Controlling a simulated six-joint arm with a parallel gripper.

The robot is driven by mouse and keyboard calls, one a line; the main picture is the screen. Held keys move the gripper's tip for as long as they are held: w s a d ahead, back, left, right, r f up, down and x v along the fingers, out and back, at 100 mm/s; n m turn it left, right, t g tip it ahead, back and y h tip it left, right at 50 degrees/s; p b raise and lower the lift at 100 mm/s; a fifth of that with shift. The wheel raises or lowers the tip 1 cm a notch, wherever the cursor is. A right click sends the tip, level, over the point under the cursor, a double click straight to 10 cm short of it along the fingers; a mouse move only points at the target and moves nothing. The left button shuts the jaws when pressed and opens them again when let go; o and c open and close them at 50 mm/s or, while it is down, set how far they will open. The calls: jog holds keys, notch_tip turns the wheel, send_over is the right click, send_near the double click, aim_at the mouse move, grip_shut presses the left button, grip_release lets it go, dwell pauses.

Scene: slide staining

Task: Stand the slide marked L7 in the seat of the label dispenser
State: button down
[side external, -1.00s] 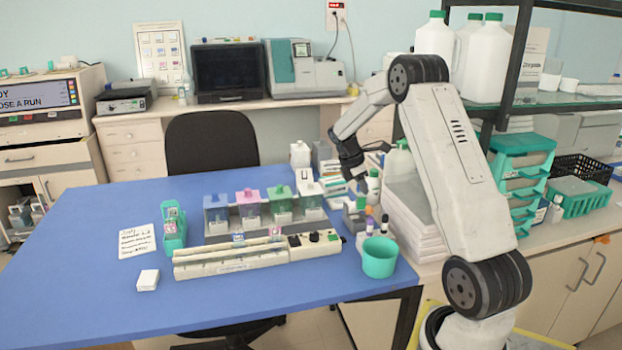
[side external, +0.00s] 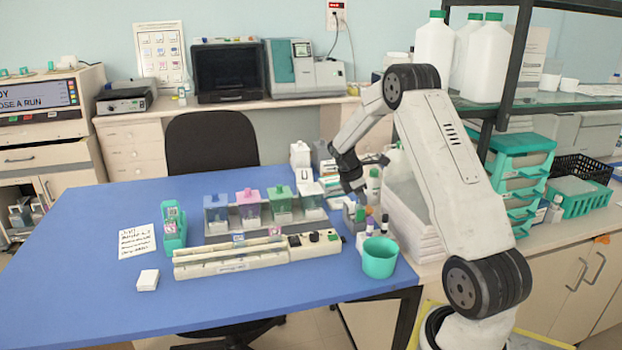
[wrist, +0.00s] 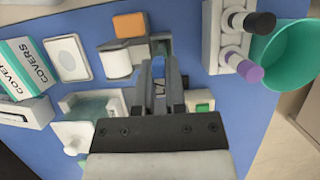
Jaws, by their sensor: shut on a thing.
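My gripper (side external: 358,192) hangs at the right back of the blue table, just over a small grey device with an orange part. In the wrist view my gripper (wrist: 160,62) has its fingers close together on a thin thing, seemingly the slide (wrist: 160,88). The slide is mostly hidden and its mark cannot be read. The grey device, apparently the label dispenser (wrist: 139,51), has a white roll (wrist: 118,64) and an orange block (wrist: 130,25). The fingertips are beside the roll, over the dispenser. I cannot tell whether the slide touches the seat.
A teal cup (side external: 379,257) and capped bottles (wrist: 234,40) stand close to the right of my gripper. Staining jars (side external: 250,208) and a long cream rack (side external: 230,262) lie to its left. COVERS boxes (wrist: 25,65) are nearby.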

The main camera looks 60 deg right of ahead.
jog(key=shift+f, duration=1.35)
jog(key=shift+f, duration=0.35)
dwell(0.4)
jog(key=c, duration=0.6)
grip_release()
jog(key=shift+r, duration=0.1)
jog(key=shift+v, duration=3.85)
